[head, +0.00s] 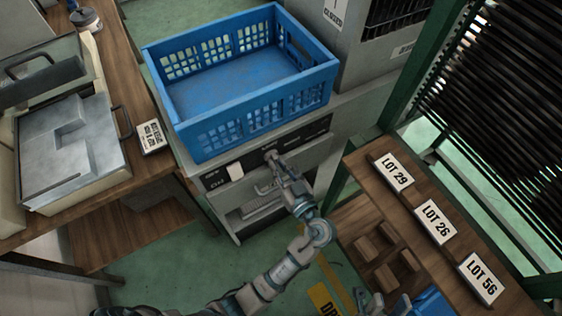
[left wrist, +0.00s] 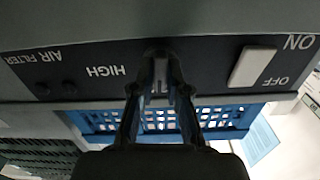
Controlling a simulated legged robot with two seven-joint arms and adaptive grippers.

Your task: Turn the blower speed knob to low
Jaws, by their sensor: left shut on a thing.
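The blower speed knob (left wrist: 160,70) is on the dark control panel (left wrist: 205,62), between the fingers of my left gripper (left wrist: 160,88) in the left wrist view, where the panel appears upside down. My left gripper is shut on the knob. A pale pointer-like strip shows between the fingers, and "HIGH" is printed to the left of it. Other lettering is hidden behind the fingers. In the head view my left gripper (head: 272,160) reaches the panel below the blue crate. My right gripper (head: 372,303) shows only partly at the bottom edge; its jaw opening is unclear.
A white ON/OFF rocker switch (left wrist: 252,66) is beside the knob. A blue crate (head: 318,88) stands just above the panel. A wooden bench with lot signs (head: 435,222) is at the right, and a table with a metal box (head: 70,150) at the left.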

